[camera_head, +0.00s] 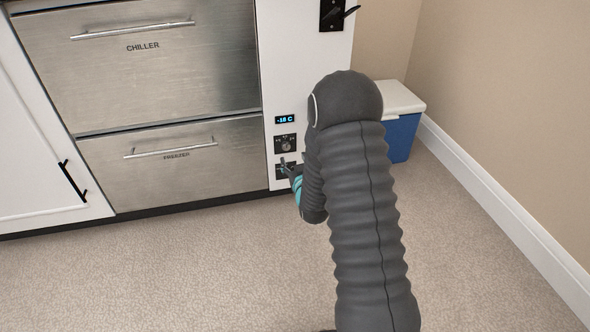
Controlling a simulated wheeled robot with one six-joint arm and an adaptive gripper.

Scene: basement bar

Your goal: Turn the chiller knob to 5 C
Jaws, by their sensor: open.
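The chiller (160,60) is the upper steel drawer, labelled CHILLER, and it is closed. The white control panel (295,60) stands to its right. A small display (285,119) reads -18 C. Below it is a dark plate with a round knob (285,144); its markings are too small to read. A second dark plate (279,172) below that is partly hidden by my gripper. No label shows which control belongs to the chiller. My gripper (292,162) is open, low in front of the panel, just below the round knob. I cannot tell whether it touches anything.
The closed freezer drawer (176,170) sits under the chiller. A black plate with a lever (333,14) is high on the panel. A blue cooler with a white lid (402,136) stands right of the panel, partly behind my arm. Carpet (180,270) in front is clear.

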